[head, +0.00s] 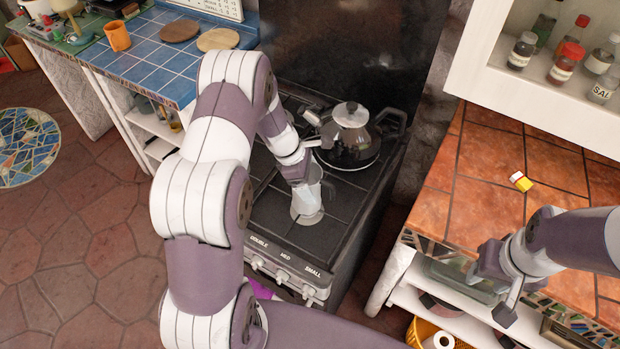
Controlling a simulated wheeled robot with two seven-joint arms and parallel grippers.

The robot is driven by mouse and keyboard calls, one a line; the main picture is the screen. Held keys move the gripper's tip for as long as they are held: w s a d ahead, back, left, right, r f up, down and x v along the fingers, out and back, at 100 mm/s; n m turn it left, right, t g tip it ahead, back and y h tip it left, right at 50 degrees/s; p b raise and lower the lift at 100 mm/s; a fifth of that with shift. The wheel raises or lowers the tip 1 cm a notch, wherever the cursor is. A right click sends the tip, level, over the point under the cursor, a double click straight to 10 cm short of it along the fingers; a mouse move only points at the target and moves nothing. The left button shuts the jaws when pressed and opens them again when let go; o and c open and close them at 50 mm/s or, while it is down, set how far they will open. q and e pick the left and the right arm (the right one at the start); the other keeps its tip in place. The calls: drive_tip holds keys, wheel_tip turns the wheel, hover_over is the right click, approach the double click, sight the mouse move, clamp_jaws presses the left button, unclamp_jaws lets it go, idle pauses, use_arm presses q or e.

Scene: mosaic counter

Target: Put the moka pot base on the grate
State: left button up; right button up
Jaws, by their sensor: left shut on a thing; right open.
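The moka pot base (306,212) is a light metal cup shape at the front part of the black stove. My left gripper (307,182) is shut on it from above. The base appears upright at the grate (268,213); I cannot tell whether its bottom touches the grate. My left arm hides the left part of the stove. My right gripper (490,287) is open and empty, at the front edge of the orange tiled counter.
A dark kettle (348,143) stands on the back right of the stove. Stove knobs (283,276) line the front. A small yellow and red item (521,181) lies on the orange counter (468,178). Spice jars (566,62) fill the shelf above. A blue tiled counter (150,68) stands left.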

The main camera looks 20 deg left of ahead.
use_arm(q)
drive_tip(key=shift+f, duration=0.1)
drive_tip(key=o, duration=1.5)
